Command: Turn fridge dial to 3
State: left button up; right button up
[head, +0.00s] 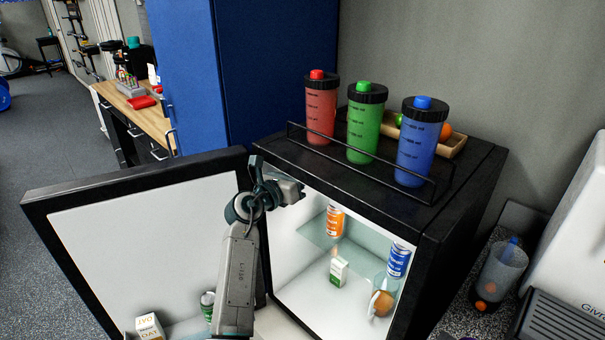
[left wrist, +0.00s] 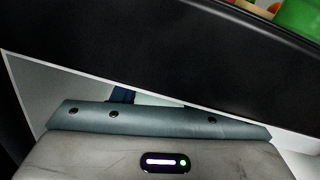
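The small black fridge (head: 470,190) stands with its door (head: 140,180) swung open to the left, showing a lit white interior. My left gripper (head: 291,190) is at the upper left corner of the opening, close under the top front edge. I cannot make out a dial; it may be hidden behind the gripper or the frame. In the left wrist view the fridge's black top edge (left wrist: 160,50) crosses above the grey gripper body. A small dark blue piece (left wrist: 122,95) shows just beyond it, unclear what. The fingers' opening is hidden. My right gripper is out of view.
Red (head: 320,112), green (head: 365,125) and blue (head: 414,145) bottles stand behind a rail on the fridge, before a wooden tray (head: 454,146). Inside are an orange can (head: 335,221), a blue can (head: 398,261) and a small carton (head: 338,271). Door shelf holds a carton (head: 150,327).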

pick_arm(q)
jog(key=c, duration=0.6)
jog(key=shift+c, duration=0.2)
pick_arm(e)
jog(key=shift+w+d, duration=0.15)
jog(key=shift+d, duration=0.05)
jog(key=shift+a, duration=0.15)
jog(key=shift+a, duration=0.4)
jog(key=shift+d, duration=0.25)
pick_arm(q)
jog(key=o, duration=1)
jog(key=shift+c, duration=0.2)
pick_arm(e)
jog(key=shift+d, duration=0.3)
pick_arm(q)
jog(key=shift+a, duration=0.1)
